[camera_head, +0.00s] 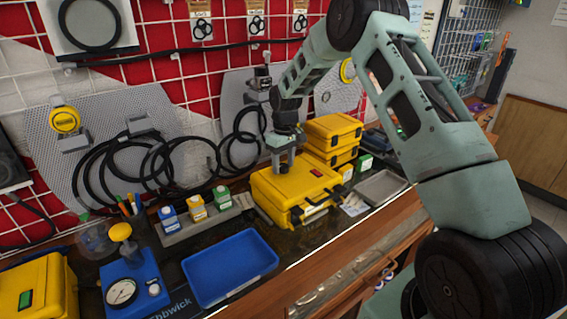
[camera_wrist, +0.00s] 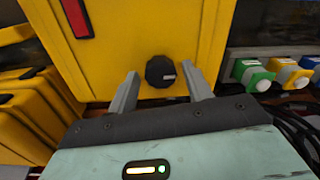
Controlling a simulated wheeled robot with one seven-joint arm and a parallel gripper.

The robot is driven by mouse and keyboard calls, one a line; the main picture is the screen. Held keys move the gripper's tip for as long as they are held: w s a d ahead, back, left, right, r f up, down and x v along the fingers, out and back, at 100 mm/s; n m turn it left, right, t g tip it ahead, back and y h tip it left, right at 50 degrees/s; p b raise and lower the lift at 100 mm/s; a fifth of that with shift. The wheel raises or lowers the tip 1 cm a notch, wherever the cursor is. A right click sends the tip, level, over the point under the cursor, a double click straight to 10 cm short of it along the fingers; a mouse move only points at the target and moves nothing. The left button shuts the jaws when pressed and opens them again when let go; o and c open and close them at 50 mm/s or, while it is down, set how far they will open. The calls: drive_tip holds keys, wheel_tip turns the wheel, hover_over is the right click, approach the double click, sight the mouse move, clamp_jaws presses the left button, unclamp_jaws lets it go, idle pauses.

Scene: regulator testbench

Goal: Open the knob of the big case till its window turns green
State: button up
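The big yellow case (camera_head: 290,193) lies on the bench under my arm, and its top face fills the upper middle of the wrist view (camera_wrist: 135,35). Its window is red in both the head view (camera_head: 316,172) and the wrist view (camera_wrist: 77,17). Its round black knob (camera_wrist: 160,72) has a small pale mark on it. My gripper (camera_wrist: 162,74) points down at the case and is open, with one finger on each side of the knob. A gap shows between each finger and the knob. My gripper (camera_head: 283,165) partly covers the knob in the head view.
Smaller yellow cases (camera_head: 334,130) are stacked just behind the big case. Blue, yellow and green bottles (camera_head: 197,207) stand in a holder to its left. A blue tray (camera_head: 230,268) and a blue gauge unit (camera_head: 134,287) are in front. Black hoses (camera_head: 165,160) hang behind.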

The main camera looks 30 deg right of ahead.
sight(285, 164)
idle(0.3)
wheel_tip(285, 164, up, 17)
drive_tip(key=b, duration=0.3)
drive_tip(key=shift+d+r, duration=0.2)
drive_tip(key=shift+d, duration=0.15)
drive_tip(key=s+a+f+n, duration=0.1)
drive_tip(key=s+a+n, duration=0.1)
drive_tip(key=s+a, duration=0.9)
drive_tip(key=s+a+f+n, duration=0.1)
drive_tip(key=s+a, duration=0.5)
drive_tip(key=a, duration=0.9)
drive_tip(key=s+a+f+n, duration=0.1)
drive_tip(key=s+a+f, duration=0.1)
drive_tip(key=s, duration=0.9)
drive_tip(key=s+a+f+n, duration=0.1)
drive_tip(key=s+a+f, duration=0.1)
drive_tip(key=s, duration=1)
drive_tip(key=shift+f, duration=0.8)
drive_tip(key=shift+w+d, duration=0.1)
drive_tip(key=shift+d, duration=0.05)
